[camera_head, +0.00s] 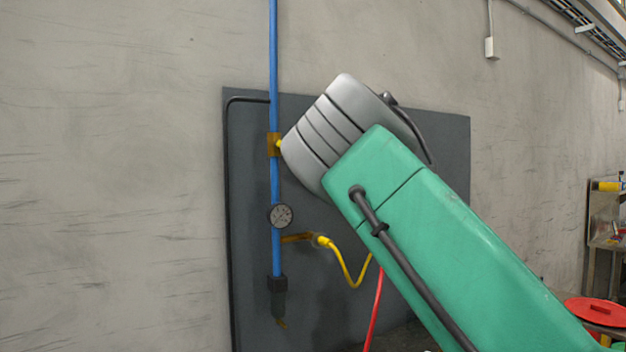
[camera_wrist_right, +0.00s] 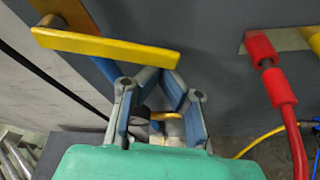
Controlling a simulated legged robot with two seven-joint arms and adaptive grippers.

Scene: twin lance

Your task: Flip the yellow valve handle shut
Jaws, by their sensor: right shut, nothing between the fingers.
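The yellow valve handle (camera_wrist_right: 105,46) is a flat bar that crosses the upper left of the right wrist view. Its left end meets the brass valve body (camera_wrist_right: 68,12). In the head view the brass valve body (camera_head: 273,145) sits on the blue vertical pipe (camera_head: 274,60); most of the handle is hidden behind my right wrist. My right gripper (camera_wrist_right: 160,80) is shut and empty, with its fingertips close to the handle's right end. I cannot tell whether they touch. In the head view my wrist hides the fingers. My left gripper is not in view.
A pressure gauge (camera_head: 280,216) and a yellow hose (camera_head: 347,267) are below the valve. A red hose (camera_head: 375,312) hangs nearby; its red connector (camera_wrist_right: 270,65) shows right of the fingers. A dark panel (camera_head: 445,145) backs the pipe. A shelf (camera_head: 604,210) stands far right.

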